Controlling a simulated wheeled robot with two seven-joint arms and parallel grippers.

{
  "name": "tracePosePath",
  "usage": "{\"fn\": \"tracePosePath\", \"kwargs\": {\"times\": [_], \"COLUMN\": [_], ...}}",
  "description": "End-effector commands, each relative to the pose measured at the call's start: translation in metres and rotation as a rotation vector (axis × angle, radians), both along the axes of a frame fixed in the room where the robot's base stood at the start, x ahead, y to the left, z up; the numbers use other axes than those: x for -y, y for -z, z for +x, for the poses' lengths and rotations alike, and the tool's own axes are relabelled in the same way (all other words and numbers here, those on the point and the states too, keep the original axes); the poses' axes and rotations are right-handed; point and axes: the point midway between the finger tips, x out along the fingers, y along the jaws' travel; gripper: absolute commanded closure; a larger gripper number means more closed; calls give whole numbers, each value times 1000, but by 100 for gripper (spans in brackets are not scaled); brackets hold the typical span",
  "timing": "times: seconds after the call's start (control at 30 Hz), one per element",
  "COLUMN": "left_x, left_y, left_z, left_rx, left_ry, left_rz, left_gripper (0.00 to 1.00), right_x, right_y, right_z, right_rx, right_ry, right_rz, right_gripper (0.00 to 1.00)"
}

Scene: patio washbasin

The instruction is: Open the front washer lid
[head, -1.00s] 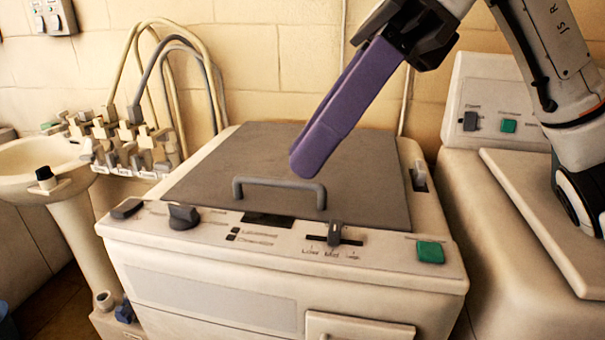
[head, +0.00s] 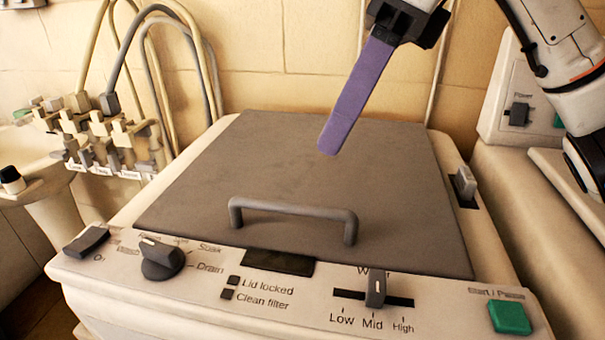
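The front washer's grey lid (head: 300,165) lies shut and flat on the cream washer. A grey bar handle (head: 293,210) stands up near its front edge. My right gripper (head: 328,150), with long purple fingers, comes down from the top right over the lid. Its tips appear above and behind the handle, apart from it. The fingers overlap in this view, so the gap between them cannot be made out. Nothing is seen held. My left gripper is not in view.
Several taps and hoses (head: 110,130) stand at left beside a basin (head: 25,180). Another machine (head: 520,190) is at right.

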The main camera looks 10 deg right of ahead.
Motion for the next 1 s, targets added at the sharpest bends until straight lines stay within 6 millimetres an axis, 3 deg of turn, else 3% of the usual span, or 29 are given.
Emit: {"fn": "tracePosePath", "kwargs": {"times": [0.3,0.5,0.87,1.0], "left_x": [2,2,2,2], "left_y": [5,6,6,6], "left_z": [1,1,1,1], "left_rx": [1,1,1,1], "left_ry": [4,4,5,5], "left_rz": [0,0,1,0], "left_gripper": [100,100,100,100], "right_x": [-25,-35,-38,-38], "right_y": [55,76,82,81], "right_z": [-2,-2,-2,-2], "right_rx": [-2,-1,0,0], "right_ry": [-1,1,1,1], "right_rz": [0,0,1,1], "right_gripper": [69,69,69,89]}}
